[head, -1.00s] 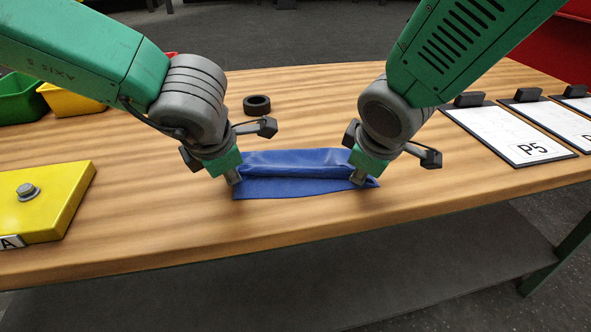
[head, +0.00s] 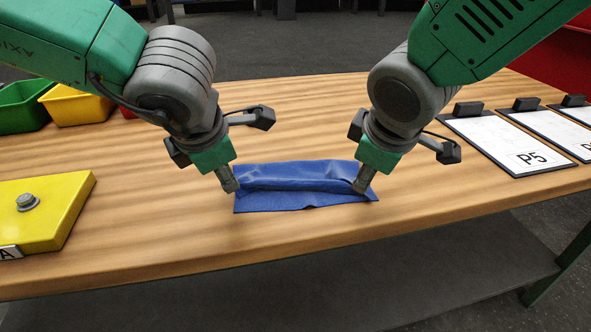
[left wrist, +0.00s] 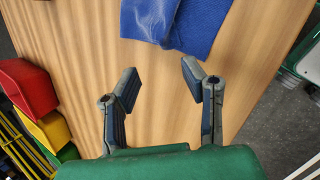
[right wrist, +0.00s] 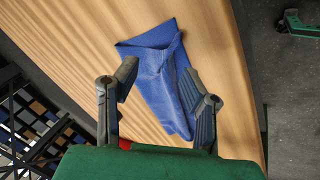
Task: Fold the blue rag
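The blue rag (head: 300,190) lies on the table at the centre of the head view. Its far part is folded over toward the near side, and a strip of the near edge (head: 290,204) shows below the fold. My left gripper (head: 231,185) is at the rag's left end. In the left wrist view its fingers (left wrist: 160,78) are spread and empty, with the rag (left wrist: 180,20) beyond the tips. My right gripper (head: 362,184) is at the rag's right end. In the right wrist view its fingers (right wrist: 161,78) are apart, with the rag (right wrist: 158,65) seen between and beyond them.
A yellow block (head: 45,210) with a metal knob lies at the left. Green (head: 22,105) and yellow bins (head: 75,103) stand at the back left. Clipboards, one marked P5 (head: 510,145), lie at the right. The wood in front of the rag is clear to the table edge.

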